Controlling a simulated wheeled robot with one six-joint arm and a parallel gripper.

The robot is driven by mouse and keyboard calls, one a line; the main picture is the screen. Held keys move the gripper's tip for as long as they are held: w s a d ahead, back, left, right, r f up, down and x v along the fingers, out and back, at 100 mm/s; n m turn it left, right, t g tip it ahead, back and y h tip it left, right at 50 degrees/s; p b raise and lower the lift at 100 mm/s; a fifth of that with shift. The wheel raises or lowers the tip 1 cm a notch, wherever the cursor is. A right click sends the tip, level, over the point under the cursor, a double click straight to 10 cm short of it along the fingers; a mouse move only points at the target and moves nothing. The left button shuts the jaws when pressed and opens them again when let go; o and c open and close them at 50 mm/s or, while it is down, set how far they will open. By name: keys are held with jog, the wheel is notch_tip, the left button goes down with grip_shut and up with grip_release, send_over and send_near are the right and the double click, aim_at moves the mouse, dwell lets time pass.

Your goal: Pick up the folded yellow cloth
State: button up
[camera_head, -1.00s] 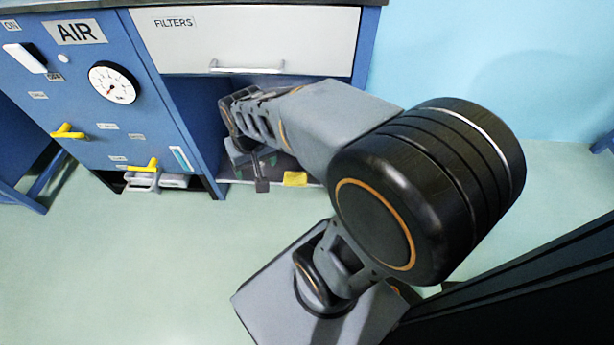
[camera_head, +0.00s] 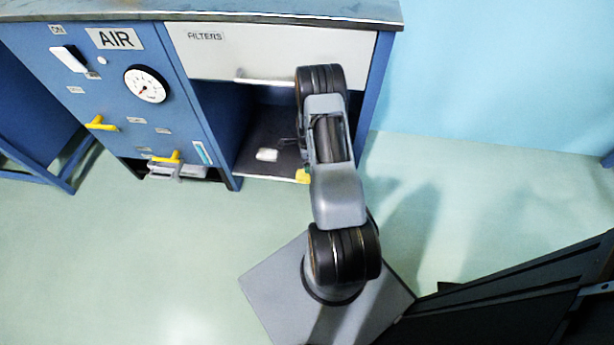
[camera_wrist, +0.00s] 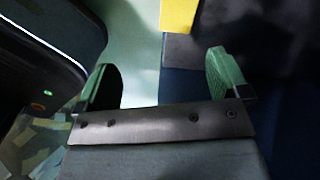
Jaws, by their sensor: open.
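The folded yellow cloth (camera_head: 302,176) lies at the front edge of the open shelf under the FILTERS drawer, partly hidden by my arm in the head view. In the wrist view the yellow cloth (camera_wrist: 178,14) shows at the top edge, cut off by the frame. My gripper (camera_wrist: 168,75) has its two green fingers wide apart with nothing between them. The cloth is beyond the fingertips, not touching them.
A small white object (camera_head: 267,155) lies on the shelf (camera_head: 258,133) left of the cloth. The FILTERS drawer (camera_head: 270,52) is shut above it. The blue AIR panel (camera_head: 120,100) with yellow handles stands at the left. The green floor (camera_head: 120,260) in front is clear.

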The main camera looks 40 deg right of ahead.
jog(key=f+m+b, duration=0.1)
jog(key=f, duration=0.2)
jog(key=w+d+f+m+b, duration=0.1)
jog(key=f, duration=0.2)
jog(key=f+m, duration=0.1)
jog(key=f, duration=0.3)
jog(key=shift+w+d+f+t+b, duration=0.1)
jog(key=shift+w+d+t+b, duration=0.1)
jog(key=shift+t+b, duration=0.15)
jog(key=shift+w+f+b, duration=0.15)
jog(key=shift+f+b, duration=1.2)
jog(key=shift+f, duration=1.3)
jog(key=c, duration=1)
